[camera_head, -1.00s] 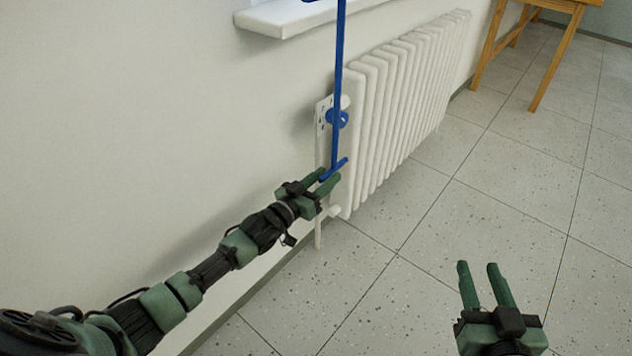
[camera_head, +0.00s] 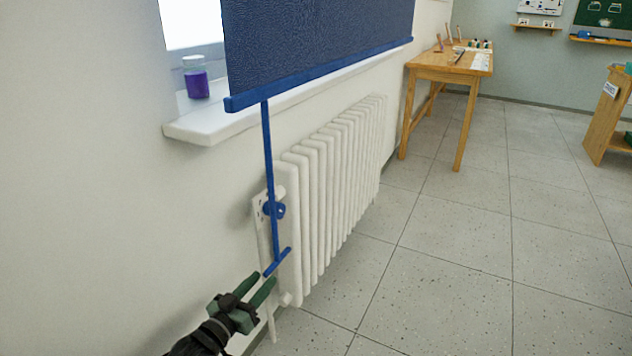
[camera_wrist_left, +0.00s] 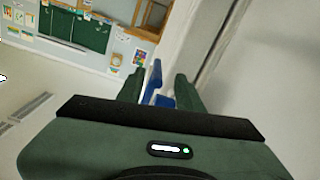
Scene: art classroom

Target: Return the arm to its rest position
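My left gripper (camera_head: 262,279) is open and empty at the lower left of the head view. Its fingers are spread and its tips are just below the blue T-shaped handle (camera_head: 278,262). The handle hangs on a thin blue rod from a dark blue roller blind (camera_head: 320,45). In the left wrist view the two green fingers (camera_wrist_left: 158,90) stand apart, with the blue handle (camera_wrist_left: 154,78) showing between and beyond them. I cannot tell whether they touch it. My right gripper is out of view.
A white radiator (camera_head: 330,190) with a blue valve knob (camera_head: 275,209) stands on the wall beside the handle. A windowsill (camera_head: 205,128) with a jar of purple liquid (camera_head: 196,82) juts out above. A wooden table (camera_head: 440,68) stands farther back.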

